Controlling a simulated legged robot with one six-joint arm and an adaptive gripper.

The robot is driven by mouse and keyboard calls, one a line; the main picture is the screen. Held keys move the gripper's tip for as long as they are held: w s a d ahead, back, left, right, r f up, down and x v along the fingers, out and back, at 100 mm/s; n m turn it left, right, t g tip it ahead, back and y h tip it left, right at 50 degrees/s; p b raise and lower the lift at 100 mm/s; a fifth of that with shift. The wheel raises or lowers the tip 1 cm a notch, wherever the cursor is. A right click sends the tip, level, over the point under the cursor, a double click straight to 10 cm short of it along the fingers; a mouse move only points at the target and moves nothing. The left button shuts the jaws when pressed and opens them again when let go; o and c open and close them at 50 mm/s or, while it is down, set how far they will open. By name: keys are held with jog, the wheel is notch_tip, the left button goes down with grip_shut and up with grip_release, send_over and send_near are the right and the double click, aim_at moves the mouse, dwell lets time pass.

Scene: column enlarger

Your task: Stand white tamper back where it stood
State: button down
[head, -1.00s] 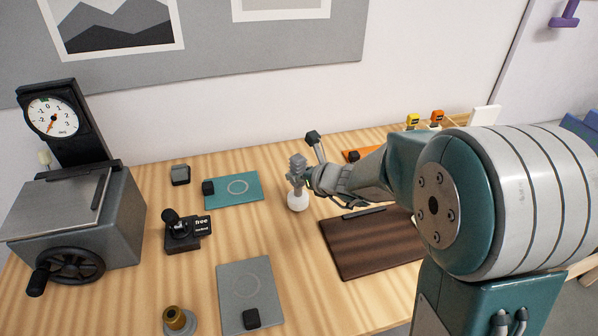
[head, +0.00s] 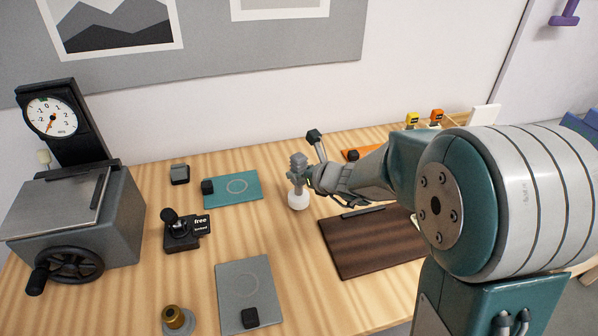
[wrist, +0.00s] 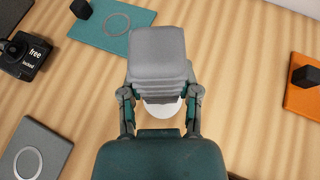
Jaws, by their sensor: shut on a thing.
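The white tamper shows as a rounded white part (head: 298,201) below a grey stepped block (head: 297,162) in the head view. In the wrist view the grey block (wrist: 159,55) fills the space ahead of my fingers, and the white part (wrist: 163,108) shows partly beneath it. My gripper (head: 307,180) is shut on the tamper; its two fingers (wrist: 160,98) flank it in the wrist view. The tamper looks roughly upright over bare wood, between the teal mat and the dark brown board. I cannot tell whether its bottom touches the table.
A teal mat (head: 245,194) with a ring mark lies left of the tamper, a grey mat (head: 242,285) nearer, a brown board (head: 370,247) right. An orange mat (wrist: 303,95) lies beyond. A black stand (head: 181,237) and brass-topped piece (head: 174,316) stand left.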

jog(key=shift+f, duration=0.55)
dwell(1.1)
jog(key=shift+c, duration=1.2)
grip_release()
jog(key=shift+f, duration=0.1)
jog(key=v, duration=0.8)
dwell(0.8)
jog(key=v, duration=1.2)
